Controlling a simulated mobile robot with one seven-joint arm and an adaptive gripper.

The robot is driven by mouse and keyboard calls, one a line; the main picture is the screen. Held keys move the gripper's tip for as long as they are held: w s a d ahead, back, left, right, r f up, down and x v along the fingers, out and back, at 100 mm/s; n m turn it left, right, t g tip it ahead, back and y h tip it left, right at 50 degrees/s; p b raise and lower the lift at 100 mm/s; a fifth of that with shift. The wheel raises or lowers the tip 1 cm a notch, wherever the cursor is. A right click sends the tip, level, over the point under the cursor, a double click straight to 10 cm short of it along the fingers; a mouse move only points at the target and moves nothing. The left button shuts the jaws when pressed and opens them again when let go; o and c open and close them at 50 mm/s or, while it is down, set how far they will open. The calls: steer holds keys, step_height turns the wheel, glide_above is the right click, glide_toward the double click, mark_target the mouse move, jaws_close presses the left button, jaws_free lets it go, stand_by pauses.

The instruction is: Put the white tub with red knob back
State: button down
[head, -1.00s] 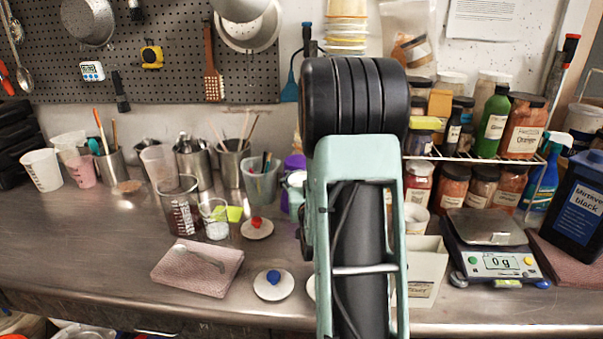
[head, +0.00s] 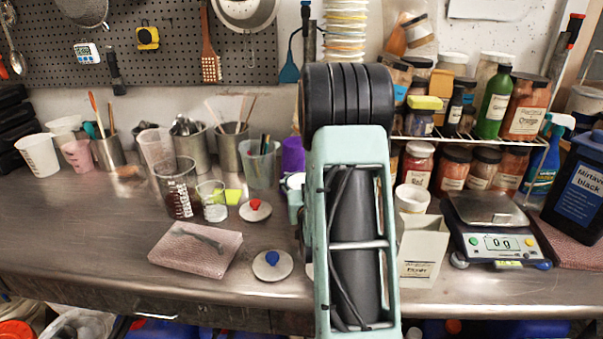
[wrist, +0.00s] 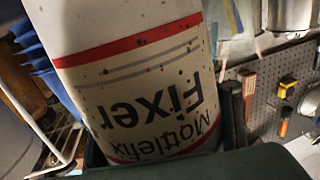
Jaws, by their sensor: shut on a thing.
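A white tub (wrist: 140,80) with a red stripe fills the middle of the wrist view. Its label reads "Fixer" upside down, and its surface is speckled with dark spots. My gripper (wrist: 165,112) is shut on it, with a dark finger at each side. The tub's ends are cut off or hidden, so I see no knob on it. In the head view my arm hides the gripper and most or all of the tub. A pale round lid with a red knob (head: 255,210) lies on the bench left of my arm.
A lid with a blue knob (head: 271,265) and a folded pink cloth (head: 196,250) lie near the front edge. Beakers (head: 177,190) and cups stand behind. Right of my arm are a white box (head: 422,258), a scale (head: 495,235) and a crowded jar rack (head: 470,143).

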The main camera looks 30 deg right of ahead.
steer(key=shift+f+b, duration=0.4)
steer(key=shift+b, duration=0.15)
